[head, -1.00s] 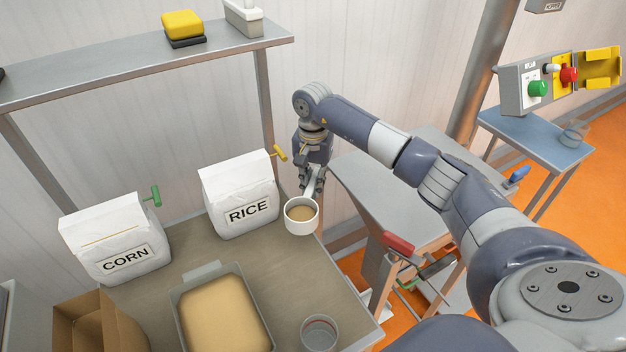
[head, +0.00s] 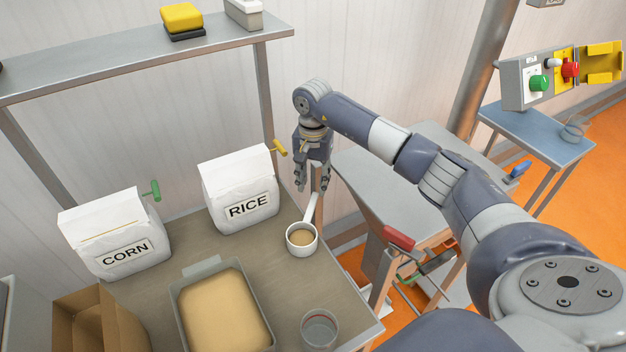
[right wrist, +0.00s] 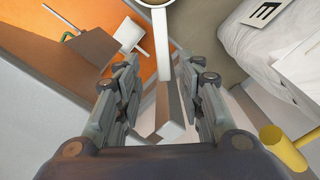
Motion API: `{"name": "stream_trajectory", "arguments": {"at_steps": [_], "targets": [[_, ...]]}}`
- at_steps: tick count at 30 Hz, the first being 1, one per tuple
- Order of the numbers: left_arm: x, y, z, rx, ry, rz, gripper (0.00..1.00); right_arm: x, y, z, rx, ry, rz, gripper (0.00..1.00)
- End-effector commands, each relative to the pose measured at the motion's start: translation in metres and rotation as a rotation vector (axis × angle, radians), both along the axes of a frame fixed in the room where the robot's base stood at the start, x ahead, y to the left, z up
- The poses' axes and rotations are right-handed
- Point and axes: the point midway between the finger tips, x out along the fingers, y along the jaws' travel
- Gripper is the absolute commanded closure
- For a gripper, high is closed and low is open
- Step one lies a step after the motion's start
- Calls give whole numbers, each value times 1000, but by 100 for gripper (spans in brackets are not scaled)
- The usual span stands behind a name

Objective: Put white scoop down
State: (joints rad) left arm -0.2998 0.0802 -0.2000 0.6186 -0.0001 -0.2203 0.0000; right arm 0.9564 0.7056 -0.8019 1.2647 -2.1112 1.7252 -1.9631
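The white scoop (head: 301,240) stands upright on the grey-brown table near its right edge, right of the rice bag, with tan material in its cup. Its handle points up and back toward my right gripper (head: 312,188). The gripper's fingers are spread, with the handle's end just below and between them. In the right wrist view, the scoop's handle (right wrist: 162,62) runs between the parted fingers of my right gripper (right wrist: 160,80), with a gap on both sides. The cup is cut off at the top of that view. My left gripper is not visible.
The rice bag (head: 240,190) and corn bag (head: 115,235) stand at the table's back. A tray of tan material (head: 190,318) and a clear cup (head: 320,330) are in front. A cardboard box (head: 75,322) is at left. Yellow (head: 279,148) and green (head: 151,190) clips sit by the bags.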

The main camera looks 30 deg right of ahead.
Motion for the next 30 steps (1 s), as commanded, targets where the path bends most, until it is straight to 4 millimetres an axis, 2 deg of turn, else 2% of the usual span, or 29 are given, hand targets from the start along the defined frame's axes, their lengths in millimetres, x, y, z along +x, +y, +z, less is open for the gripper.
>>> {"name": "stream_trajectory", "arguments": {"at_steps": [2,6,12,15,20,30], "targets": [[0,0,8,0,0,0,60,0,0,9,1,0,0,64],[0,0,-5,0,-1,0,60,1,-1,29,-1,-6,0,64],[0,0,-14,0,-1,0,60,1,0,63,1,-4,1,64],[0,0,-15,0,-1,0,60,1,0,73,-1,-2,0,64],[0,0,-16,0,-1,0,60,0,0,80,0,0,0,64],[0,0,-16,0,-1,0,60,0,0,80,0,0,0,64]]}}
